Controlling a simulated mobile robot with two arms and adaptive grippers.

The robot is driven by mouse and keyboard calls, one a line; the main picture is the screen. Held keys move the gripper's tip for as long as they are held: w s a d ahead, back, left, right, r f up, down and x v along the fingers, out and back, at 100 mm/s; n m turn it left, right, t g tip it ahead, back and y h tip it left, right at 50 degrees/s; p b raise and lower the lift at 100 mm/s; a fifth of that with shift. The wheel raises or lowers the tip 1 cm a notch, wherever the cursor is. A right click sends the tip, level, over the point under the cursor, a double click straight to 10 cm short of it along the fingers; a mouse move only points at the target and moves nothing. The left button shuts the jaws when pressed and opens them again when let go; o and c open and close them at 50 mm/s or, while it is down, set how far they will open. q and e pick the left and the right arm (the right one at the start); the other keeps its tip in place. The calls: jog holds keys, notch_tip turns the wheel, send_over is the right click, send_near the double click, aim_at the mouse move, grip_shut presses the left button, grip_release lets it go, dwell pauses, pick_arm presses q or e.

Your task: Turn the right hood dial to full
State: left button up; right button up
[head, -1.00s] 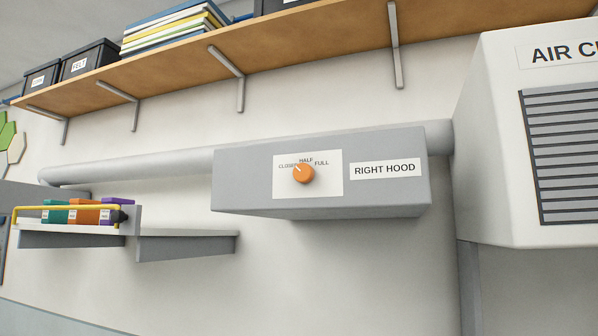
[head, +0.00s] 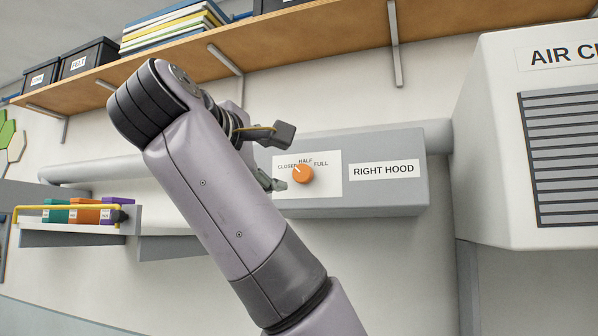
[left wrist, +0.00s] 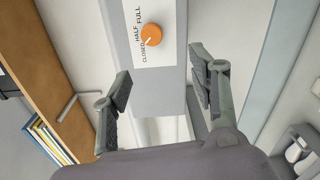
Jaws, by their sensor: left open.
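The orange right hood dial (head: 302,173) sits on a white plate (head: 330,184) marked CLOSED, HALF and FULL, on the front of the grey hood box (head: 400,196). Its pale mark points up and left, toward CLOSED. My left gripper (head: 280,158) is open and empty, just left of the dial and apart from it. In the left wrist view the dial (left wrist: 152,36) lies beyond the gap between the open fingers (left wrist: 163,86), near the top. My right gripper is not in view.
A RIGHT HOOD label (head: 384,170) is right of the dial. A wooden shelf (head: 330,50) with boxes and books runs above. A white air unit (head: 500,150) stands at right. A small shelf (head: 80,228) with coloured boxes and a yellow rail is at left.

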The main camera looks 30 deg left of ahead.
pick_arm(q)
jog(key=s+r, duration=0.1)
jog(key=p, duration=0.8)
send_near(301, 174)
jog(key=x, duration=0.8)
jog(key=shift+w+a+r, duration=0.1)
jog(key=shift+r, duration=0.1)
jog(key=shift+w+a+f+p, duration=0.1)
jog(key=shift+w+a+p, duration=0.1)
jog(key=shift+w+p, duration=0.35)
jog(key=shift+w, duration=0.1)
jog(key=shift+c, duration=0.3)
jog(key=shift+c, duration=1.2)
jog(key=c, duration=0.9)
jog(key=shift+o, duration=0.2)
